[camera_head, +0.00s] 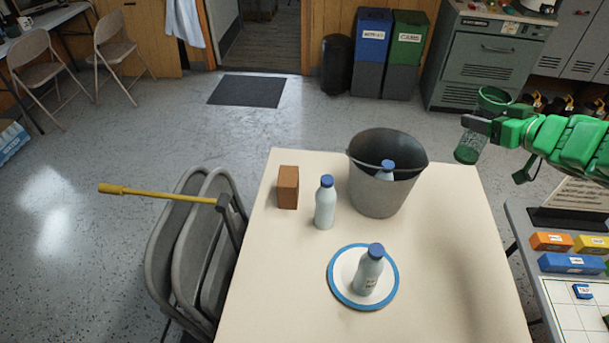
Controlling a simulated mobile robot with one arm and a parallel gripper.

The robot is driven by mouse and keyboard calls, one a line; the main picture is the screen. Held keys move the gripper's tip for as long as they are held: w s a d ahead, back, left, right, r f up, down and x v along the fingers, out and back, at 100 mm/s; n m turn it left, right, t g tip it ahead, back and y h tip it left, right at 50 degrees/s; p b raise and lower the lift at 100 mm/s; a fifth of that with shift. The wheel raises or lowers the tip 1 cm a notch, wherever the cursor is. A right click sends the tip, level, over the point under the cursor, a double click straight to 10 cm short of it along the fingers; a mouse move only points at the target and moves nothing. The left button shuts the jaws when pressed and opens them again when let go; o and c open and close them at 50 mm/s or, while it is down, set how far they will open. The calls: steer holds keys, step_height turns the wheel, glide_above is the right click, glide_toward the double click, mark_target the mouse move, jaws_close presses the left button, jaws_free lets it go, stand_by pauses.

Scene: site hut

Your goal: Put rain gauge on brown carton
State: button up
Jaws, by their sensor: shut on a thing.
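My green arm reaches in from the right, and my gripper (478,125) is shut on the rain gauge (472,143), a clear tube with a green flared top and a green lower end. The gauge is tilted a little and held in the air, beyond the table's far right corner. The gripper fingers hide its middle. The brown carton (288,187) is a small upright block on the far left part of the cream table (290,280). Its top looks bare, and the gauge is well to the right of it.
A grey bucket (378,195) holding a blue-capped bottle (386,170) stands between gauge and carton. Another bottle (325,205) is right of the carton. A third bottle (369,270) stands on a blue-rimmed plate (333,284). Folded chairs (190,245) lean at the table's left.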

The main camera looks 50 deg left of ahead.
steer(key=s+a+n+g, duration=0.2)
steer(key=s+a, duration=0.5)
steer(key=s, duration=0.5)
steer(key=s+a+n+g, duration=0.1)
steer(key=s+a+g, duration=0.1)
steer(key=s+a, duration=0.65)
steer(key=s+a+n+g, duration=0.2)
steer(key=s+a, duration=0.3)
steer(key=s, duration=0.9)
steer(key=w+a+f, duration=0.2)
steer(key=a+f, duration=0.4)
steer(key=f, duration=0.3)
steer(key=w+a+f, duration=0.3)
steer(key=a+f, duration=0.3)
steer(key=f, duration=0.3)
steer(key=shift+a+f, duration=0.15)
steer(key=shift+a, duration=0.15)
steer(key=shift+f, duration=0.1)
